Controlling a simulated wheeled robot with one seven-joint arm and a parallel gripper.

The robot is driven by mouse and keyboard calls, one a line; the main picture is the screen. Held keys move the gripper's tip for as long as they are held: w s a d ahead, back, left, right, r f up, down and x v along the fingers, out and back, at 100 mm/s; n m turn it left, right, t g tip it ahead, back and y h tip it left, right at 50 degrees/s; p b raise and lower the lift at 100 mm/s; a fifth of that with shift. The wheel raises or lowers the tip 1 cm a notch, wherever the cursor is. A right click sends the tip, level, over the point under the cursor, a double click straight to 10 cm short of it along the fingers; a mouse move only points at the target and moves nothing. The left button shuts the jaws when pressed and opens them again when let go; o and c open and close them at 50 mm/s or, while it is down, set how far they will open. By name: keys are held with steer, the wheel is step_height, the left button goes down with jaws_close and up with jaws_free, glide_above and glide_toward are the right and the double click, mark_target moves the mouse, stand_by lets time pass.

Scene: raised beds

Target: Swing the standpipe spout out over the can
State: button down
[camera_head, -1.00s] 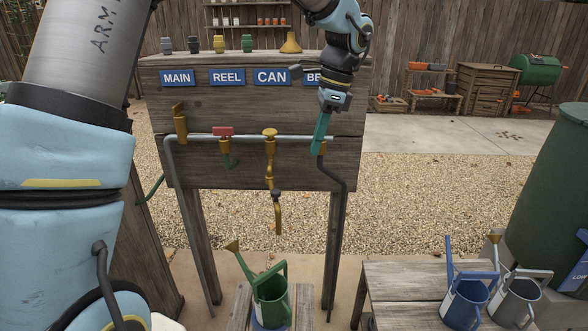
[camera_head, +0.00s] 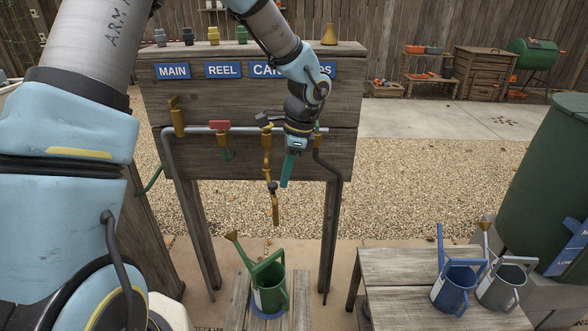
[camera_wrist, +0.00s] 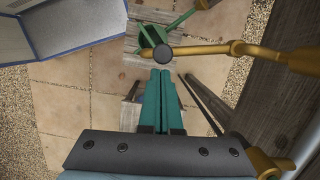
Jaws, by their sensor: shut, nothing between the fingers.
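The brass standpipe spout (camera_head: 275,209) hangs from the CAN tap (camera_head: 266,143) on the wooden board, with a dark collar above its lower end. The green watering can (camera_head: 271,293) stands upright on a low wooden stand, below the spout. Its green parts show at the top of the wrist view (camera_wrist: 184,22). My gripper (camera_head: 285,184) points down just right of the spout, teal fingers shut and empty. I cannot tell whether the fingertips (camera_wrist: 160,72) touch it.
A grey horizontal pipe (camera_head: 200,130) crosses the board, with the red-handled REEL tap (camera_head: 219,126) further left. A dark downpipe (camera_head: 338,190) runs right of my gripper. Blue (camera_head: 455,287) and grey (camera_head: 500,289) cans stand on a bench at right. Gravel lies behind.

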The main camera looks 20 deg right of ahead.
mark_target(270, 186)
steer(key=shift+a, duration=0.1)
steer(key=a+m+p, duration=0.1)
steer(key=a+m, duration=0.1)
steer(key=shift+a+r+t, duration=0.1)
steer(key=shift+a+t, duration=0.2)
steer(key=shift+w+a+m, duration=0.15)
steer(key=shift+a+m, duration=0.2)
steer(key=shift+m, duration=0.25)
